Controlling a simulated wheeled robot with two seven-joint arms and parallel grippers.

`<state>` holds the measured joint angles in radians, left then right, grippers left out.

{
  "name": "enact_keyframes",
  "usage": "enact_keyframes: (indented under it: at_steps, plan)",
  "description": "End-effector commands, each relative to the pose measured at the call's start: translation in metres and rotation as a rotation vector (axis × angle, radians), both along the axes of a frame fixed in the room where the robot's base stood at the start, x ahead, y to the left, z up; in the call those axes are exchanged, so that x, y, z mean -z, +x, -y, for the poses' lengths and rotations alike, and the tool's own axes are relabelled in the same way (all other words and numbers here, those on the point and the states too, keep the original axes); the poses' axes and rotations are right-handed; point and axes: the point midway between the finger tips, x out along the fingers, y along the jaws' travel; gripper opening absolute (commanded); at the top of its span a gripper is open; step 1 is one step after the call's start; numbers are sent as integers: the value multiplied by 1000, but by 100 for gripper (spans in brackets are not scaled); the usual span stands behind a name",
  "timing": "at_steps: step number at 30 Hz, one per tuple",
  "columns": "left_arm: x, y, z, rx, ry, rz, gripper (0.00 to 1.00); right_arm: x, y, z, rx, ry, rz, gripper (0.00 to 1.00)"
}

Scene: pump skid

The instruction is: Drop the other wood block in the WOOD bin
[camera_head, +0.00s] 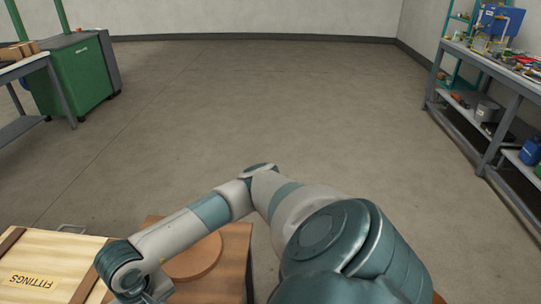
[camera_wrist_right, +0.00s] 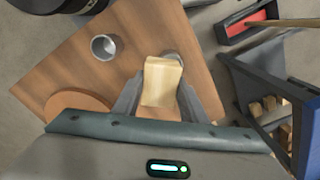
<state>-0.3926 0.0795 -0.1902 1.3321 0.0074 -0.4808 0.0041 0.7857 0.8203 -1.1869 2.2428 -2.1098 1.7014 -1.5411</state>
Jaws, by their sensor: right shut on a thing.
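A pale wood block (camera_wrist_right: 163,82) is held between the two fingers of my right gripper (camera_wrist_right: 162,95) in the right wrist view. It is above the brown wooden tabletop (camera_wrist_right: 60,80). In the head view my right arm reaches to the lower left, and its gripper is mostly cut off by the bottom edge. A dark bin with a blue rim (camera_wrist_right: 292,85) stands at the right of the wrist view, with several small wood pieces in it. I read no label on it, so I cannot tell whether it is the WOOD bin. My left gripper is not seen.
A metal cup (camera_wrist_right: 103,47) stands on the tabletop, and another round metal thing shows partly behind the block. A round wooden disc (camera_wrist_right: 62,104) lies near the gripper. A red-lined tray (camera_wrist_right: 262,14) is at upper right. A crate marked FITTINGS (camera_head: 70,250) is beside the table.

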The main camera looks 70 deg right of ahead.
Motion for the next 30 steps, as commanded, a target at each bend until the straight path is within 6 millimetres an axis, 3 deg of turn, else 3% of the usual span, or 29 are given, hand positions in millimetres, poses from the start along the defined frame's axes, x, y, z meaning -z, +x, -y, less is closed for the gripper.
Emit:
enact_keyframes:
  at_steps: [9, 20, 24, 30]
  plan:
    - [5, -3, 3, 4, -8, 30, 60, -2, -5, -13, -290, -2, 2, 16]
    - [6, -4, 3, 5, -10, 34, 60, -1, -6, -14, -320, -2, 3, 16]
    - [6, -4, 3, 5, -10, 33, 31, -1, -6, -14, -319, -2, 2, 16]
    - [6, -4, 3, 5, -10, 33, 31, -1, -6, -14, -319, -2, 2, 16]
